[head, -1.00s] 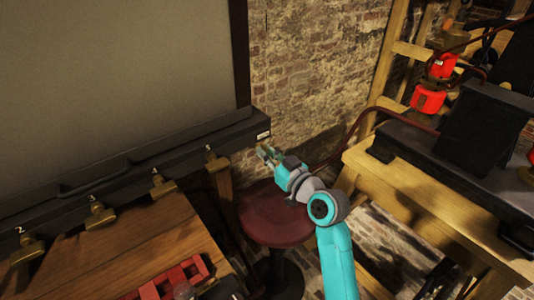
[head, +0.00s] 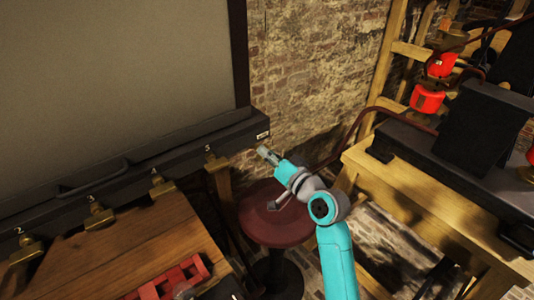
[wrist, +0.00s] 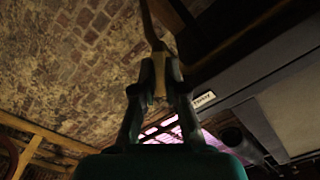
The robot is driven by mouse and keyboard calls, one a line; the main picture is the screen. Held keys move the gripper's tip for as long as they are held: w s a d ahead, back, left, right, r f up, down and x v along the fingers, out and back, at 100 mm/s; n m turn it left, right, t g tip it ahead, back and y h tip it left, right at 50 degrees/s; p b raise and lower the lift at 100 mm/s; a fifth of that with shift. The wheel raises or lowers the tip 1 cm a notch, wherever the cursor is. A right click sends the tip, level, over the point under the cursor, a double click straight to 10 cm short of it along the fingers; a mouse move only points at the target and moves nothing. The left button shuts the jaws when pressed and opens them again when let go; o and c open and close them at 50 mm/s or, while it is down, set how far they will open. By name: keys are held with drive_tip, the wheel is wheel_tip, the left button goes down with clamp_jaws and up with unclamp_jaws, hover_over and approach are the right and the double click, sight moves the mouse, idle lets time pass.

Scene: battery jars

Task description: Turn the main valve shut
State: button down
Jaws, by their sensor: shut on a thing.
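My gripper (head: 267,153) is at the right end of the black rail, just below its small white label. In the wrist view, its two dark fingers (wrist: 160,92) are closed on a narrow brass-coloured piece (wrist: 159,88), which I take to be the main valve's handle. A brownish strip (wrist: 150,28) runs up from between the fingers. The valve body is mostly hidden by my gripper in the head view, so I cannot tell the handle's angle there.
The black rail (head: 135,160) carries several numbered brass taps, among them tap 1 (head: 215,160). A round dark red stool (head: 270,215) stands below my arm. A wooden table (head: 140,245) is at left, a bench (head: 420,210) at right. A brick wall (head: 310,70) is behind.

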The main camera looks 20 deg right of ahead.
drive_tip(key=shift+d+f+m, duration=0.1)
drive_tip(key=shift+f+m, duration=0.05)
drive_tip(key=shift+m, duration=2.25)
drive_tip(key=shift+f+m, duration=0.1)
drive_tip(key=shift+m, duration=2.3)
drive_tip(key=c, duration=1.2)
unclamp_jaws()
drive_tip(key=v, duration=1.2)
